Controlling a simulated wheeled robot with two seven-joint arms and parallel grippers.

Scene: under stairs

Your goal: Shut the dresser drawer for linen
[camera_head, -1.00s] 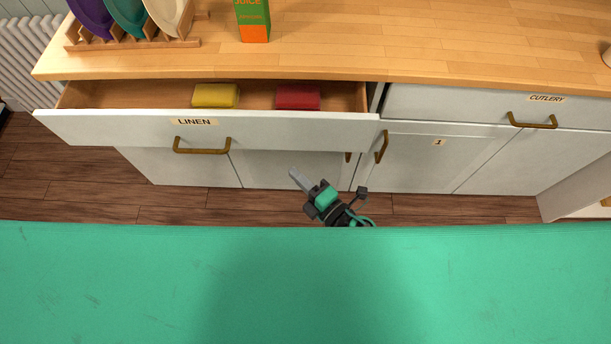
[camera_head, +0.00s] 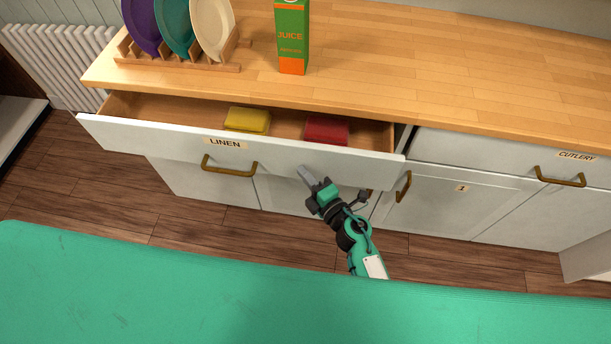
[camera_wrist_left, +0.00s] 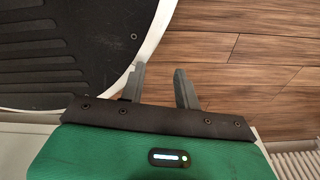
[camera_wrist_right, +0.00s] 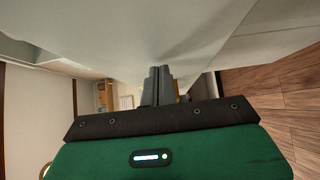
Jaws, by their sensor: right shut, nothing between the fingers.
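The linen drawer (camera_head: 170,143) stands pulled out, its white front labelled LINEN, with a brass handle (camera_head: 229,170). A yellow folded cloth (camera_head: 247,120) and a red folded cloth (camera_head: 326,130) lie inside. My right gripper (camera_head: 305,172) is shut and empty, its fingertips at the right part of the drawer front; whether they touch it I cannot tell. In the right wrist view the shut fingers (camera_wrist_right: 158,72) point along a pale surface close by. My left gripper (camera_wrist_left: 161,78) is open and empty above the wooden floor, seen only in the left wrist view.
The cutlery drawer (camera_head: 480,151) is shut at the right, above a cupboard door marked 1 (camera_head: 450,197). A juice carton (camera_head: 292,38) and a plate rack (camera_head: 190,65) with plates stand on the wooden worktop (camera_head: 420,70). A radiator (camera_head: 60,65) is at the left.

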